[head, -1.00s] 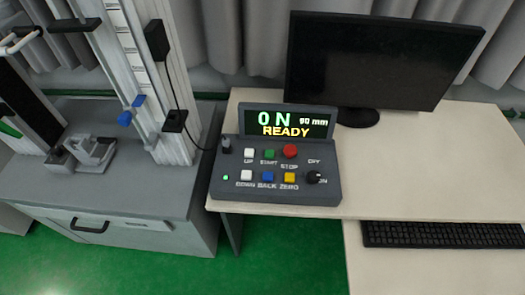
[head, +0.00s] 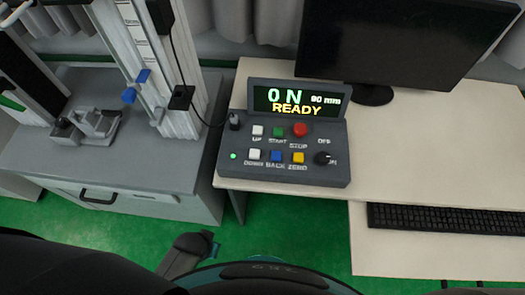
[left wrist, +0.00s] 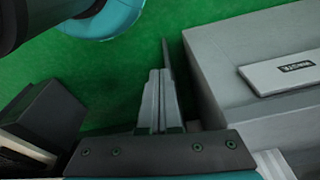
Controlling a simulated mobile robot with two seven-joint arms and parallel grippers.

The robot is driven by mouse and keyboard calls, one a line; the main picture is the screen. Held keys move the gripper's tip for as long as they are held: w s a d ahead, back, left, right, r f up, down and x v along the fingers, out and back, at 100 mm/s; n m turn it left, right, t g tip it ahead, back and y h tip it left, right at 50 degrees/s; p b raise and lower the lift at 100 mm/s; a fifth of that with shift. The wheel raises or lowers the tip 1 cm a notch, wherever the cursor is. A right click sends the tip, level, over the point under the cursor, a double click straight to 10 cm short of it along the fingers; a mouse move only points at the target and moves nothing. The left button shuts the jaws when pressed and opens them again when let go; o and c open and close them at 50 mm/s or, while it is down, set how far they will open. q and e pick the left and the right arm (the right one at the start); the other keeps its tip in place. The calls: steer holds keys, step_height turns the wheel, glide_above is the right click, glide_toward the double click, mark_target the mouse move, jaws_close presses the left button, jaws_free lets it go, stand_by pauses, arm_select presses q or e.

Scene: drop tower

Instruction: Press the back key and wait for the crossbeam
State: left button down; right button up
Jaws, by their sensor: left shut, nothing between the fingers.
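The back key (head: 277,156) is the blue button in the lower row of the grey control box (head: 285,178), between a white key and a yellow key. Nothing touches it. The box's display (head: 297,101) reads 0 N, 90 mm and READY. The drop tower's pale column (head: 180,118) stands to the left; I cannot make out the crossbeam for sure, as the tower top is cut off. My left gripper (left wrist: 165,60) is shut and empty in the left wrist view, above the green floor beside a grey cabinet. My right gripper is not in view.
The box sits on a pale desk (head: 430,150) with a monitor (head: 410,40) behind it and a keyboard (head: 450,219) at the right. The grey tower base cabinet (head: 180,205) stands left of the desk. Green floor (head: 110,238) shows in front.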

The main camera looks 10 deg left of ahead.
arm_select(q)
steer(key=w+r+t+p, duration=0.1)
steer(key=w+r, duration=0.1)
steer(key=r, duration=1.3)
steer(key=w+r+t+p, duration=0.1)
steer(key=w+r+p, duration=0.15)
steer(key=r, duration=1.25)
steer(key=m+t+h+b, duration=0.1)
steer(key=m+h, duration=0.6)
steer(key=m, duration=1.1)
glide_above(272, 156)
step_height(272, 156, down, 3)
steer(key=shift+f, duration=0.1)
step_height(272, 156, down, 8)
steer(key=b, duration=0.7)
steer(key=shift+f+b, duration=0.35)
steer(key=shift+b, duration=0.2)
steer(key=shift+f, duration=0.1)
